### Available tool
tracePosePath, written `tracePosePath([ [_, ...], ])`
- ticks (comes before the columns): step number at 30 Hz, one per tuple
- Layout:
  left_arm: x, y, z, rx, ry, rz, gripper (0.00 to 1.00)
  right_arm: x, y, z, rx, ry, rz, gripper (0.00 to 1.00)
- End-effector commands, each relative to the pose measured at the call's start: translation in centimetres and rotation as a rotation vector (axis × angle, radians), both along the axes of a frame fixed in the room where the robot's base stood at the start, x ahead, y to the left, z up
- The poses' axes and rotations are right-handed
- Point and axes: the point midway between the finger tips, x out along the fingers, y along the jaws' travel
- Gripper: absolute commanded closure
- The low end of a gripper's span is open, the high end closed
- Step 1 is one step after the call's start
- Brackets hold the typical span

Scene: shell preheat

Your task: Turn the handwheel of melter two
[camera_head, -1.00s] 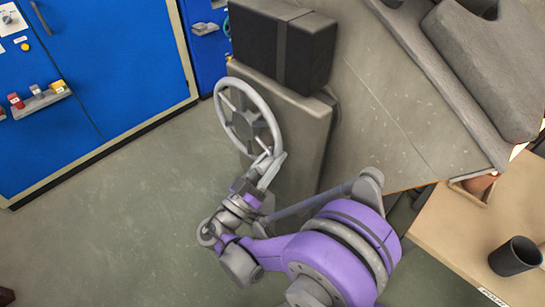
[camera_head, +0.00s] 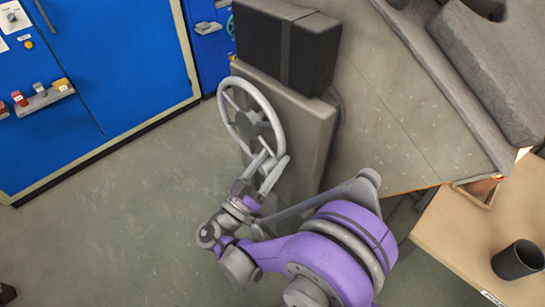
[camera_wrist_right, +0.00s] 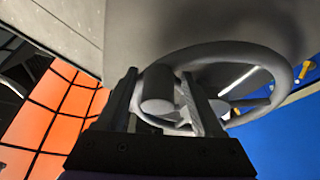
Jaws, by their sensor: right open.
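The grey spoked handwheel (camera_head: 232,81) stands on the side of a grey housing in the head view. Its rim also shows in the wrist view (camera_wrist_right: 287,72). My right gripper (camera_head: 270,160) is at the wheel's lower edge, jaws open. In the right wrist view, my right gripper's two fingers (camera_wrist_right: 168,92) stand either side of a short grey cylindrical piece (camera_wrist_right: 157,85), which looks like the wheel's handle. I cannot tell whether either finger touches it. The gripper hides part of the lower rim. My left gripper is not in view.
The grey housing (camera_head: 308,135) is directly behind the wheel, with a black box (camera_head: 285,45) above. Blue cabinets (camera_head: 110,60) stand at the left. A tan table (camera_head: 470,235) with a dark cup (camera_head: 517,259) is at the right.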

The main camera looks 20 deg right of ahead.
Motion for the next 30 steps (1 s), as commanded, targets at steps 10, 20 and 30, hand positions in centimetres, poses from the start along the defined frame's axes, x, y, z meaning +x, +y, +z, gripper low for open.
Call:
tracePosePath([
  [10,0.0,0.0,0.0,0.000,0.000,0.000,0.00,-2.7,5.7,-2.5,0.001,-0.001,0.006,0.31],
  [20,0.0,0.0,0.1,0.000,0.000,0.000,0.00,-4.1,8.4,-3.7,0.000,0.000,0.003,0.31],
  [30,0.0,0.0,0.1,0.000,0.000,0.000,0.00,-4.1,8.5,-3.7,0.000,0.000,0.002,0.31],
])
